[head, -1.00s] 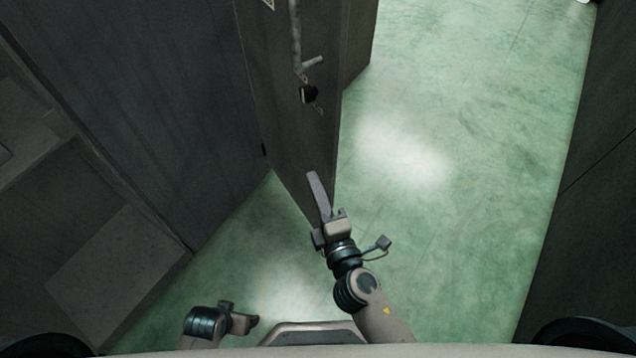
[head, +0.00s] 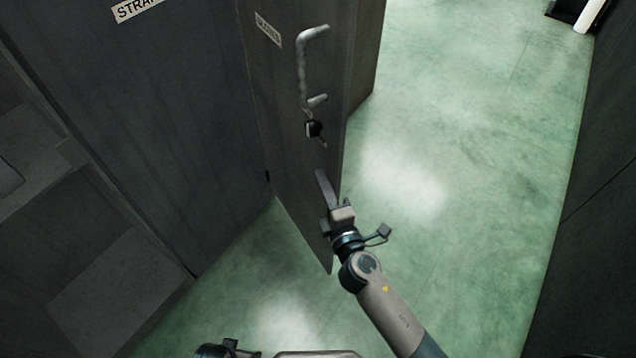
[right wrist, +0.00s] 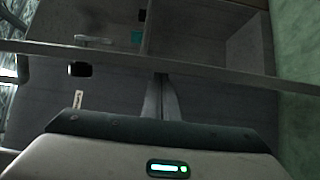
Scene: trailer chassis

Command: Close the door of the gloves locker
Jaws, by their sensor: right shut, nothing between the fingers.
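The gloves locker door (head: 290,150) is a dark grey panel in the middle of the head view. It stands open, angled out from the locker. It carries a label (head: 268,30), a pale bar handle (head: 303,65) and a hanging black key fob (head: 313,128). My right gripper (head: 322,180) is shut and empty, in front of the door's lower part near its right edge; I cannot tell whether it touches. In the right wrist view the closed fingers (right wrist: 160,97) point at grey panels. My left gripper (head: 228,348) is mostly cut off at the bottom edge.
Another dark locker door (head: 130,100) with a partly cut label is at left, beside open shelving (head: 60,230). Green floor (head: 440,200) is clear to the right of the door. A dark wall (head: 590,230) bounds the far right.

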